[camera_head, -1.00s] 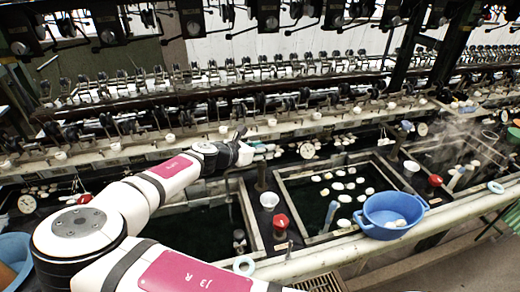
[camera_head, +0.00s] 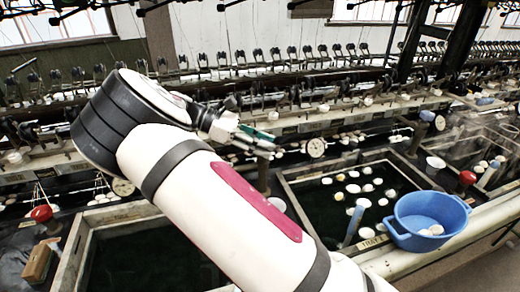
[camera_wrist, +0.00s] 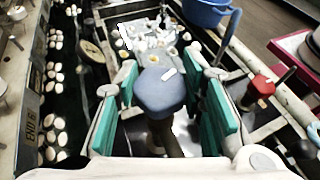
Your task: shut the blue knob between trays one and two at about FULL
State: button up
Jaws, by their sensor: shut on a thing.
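The blue knob (camera_wrist: 160,92) stands on a dark post in the middle of the wrist view, with a short white mark on its top. My gripper (camera_wrist: 163,108) is closed about it, with green finger pads on both sides. In the head view my gripper (camera_head: 250,138) is at the top of a dark post left of a tray (camera_head: 290,178) with floating white cocoons. My arm crosses the front of that view, and the knob's top cannot be made out there. No FULL marking is readable.
A blue basin (camera_head: 398,238) sits on the front rail at the right. A red knob (camera_wrist: 262,85) stands right of my gripper in the wrist view. Other red knobs (camera_head: 42,213) and (camera_head: 467,178) stand at both sides. A round dial (camera_head: 316,147) is behind the tray.

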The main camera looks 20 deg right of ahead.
jog(key=shift+f+m+g+y+b, duration=0.15)
jog(key=shift+m+g+y+b, duration=1.45)
jog(key=shift+m+g+b, duration=0.5)
jog(key=o, duration=1.2)
jog(key=shift+c, duration=0.2)
